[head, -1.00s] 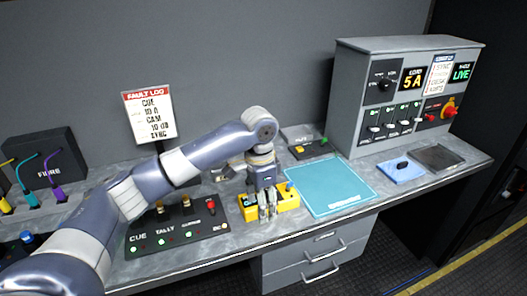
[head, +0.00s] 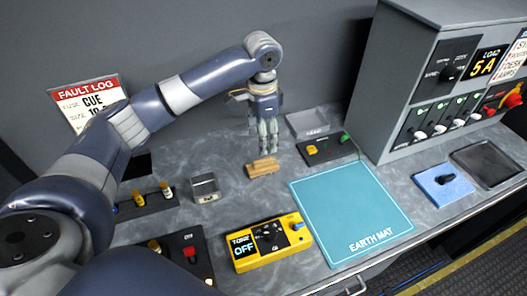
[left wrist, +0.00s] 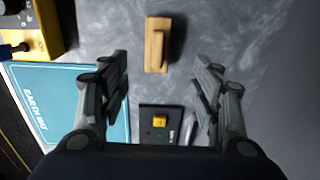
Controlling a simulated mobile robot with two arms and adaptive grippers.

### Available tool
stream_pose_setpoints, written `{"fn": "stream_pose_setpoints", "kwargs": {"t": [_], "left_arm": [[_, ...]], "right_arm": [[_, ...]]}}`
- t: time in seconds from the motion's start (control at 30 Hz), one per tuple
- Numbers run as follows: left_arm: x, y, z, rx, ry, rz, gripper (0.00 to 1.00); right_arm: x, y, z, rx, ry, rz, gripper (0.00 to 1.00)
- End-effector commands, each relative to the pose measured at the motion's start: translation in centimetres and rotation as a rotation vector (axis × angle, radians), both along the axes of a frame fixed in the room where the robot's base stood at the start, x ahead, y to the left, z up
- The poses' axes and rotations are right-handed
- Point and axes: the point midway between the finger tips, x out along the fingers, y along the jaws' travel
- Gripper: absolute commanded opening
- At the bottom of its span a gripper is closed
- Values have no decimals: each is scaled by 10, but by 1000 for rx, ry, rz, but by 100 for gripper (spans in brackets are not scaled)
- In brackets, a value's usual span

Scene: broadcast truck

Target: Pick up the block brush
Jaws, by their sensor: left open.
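The block brush (head: 262,167), a small tan wooden block with a raised grip, lies on the grey desk left of the teal earth mat. It also shows at the top middle of the left wrist view (left wrist: 157,45). My left gripper (head: 268,150) points down just above and behind the brush in the head view. In the left wrist view its two fingers are spread wide and empty, with the brush beyond their tips, roughly centred between them. Whether a fingertip touches the brush is not clear, but nothing is held. My right gripper does not show.
A yellow tone tester (head: 268,243) stands in front of the brush. The earth mat (head: 350,210) lies to the right, with a small dark switch panel (head: 326,148) behind it. A small clear-topped box (head: 205,187) sits to the left. The desk around the brush is bare.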

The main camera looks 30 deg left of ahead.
Motion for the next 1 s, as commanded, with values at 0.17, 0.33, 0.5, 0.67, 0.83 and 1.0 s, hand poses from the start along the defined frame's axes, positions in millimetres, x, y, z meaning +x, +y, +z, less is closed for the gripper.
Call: {"fn": "stream_pose_setpoints", "kwargs": {"t": [0.17,0.33,0.5,0.67,0.83,1.0], "left_arm": [[-2,1,-27,2,6,2,58],[-1,0,-49,2,4,1,58],[-1,0,-61,1,4,1,58],[-2,-1,-84,3,6,1,58],[-2,-1,-103,1,3,1,58],[-2,-1,-106,1,1,0,58]], "right_arm": [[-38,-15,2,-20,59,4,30],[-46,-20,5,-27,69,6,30],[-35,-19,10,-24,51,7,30],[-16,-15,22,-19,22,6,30],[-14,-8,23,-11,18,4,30],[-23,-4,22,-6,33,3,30]]}}
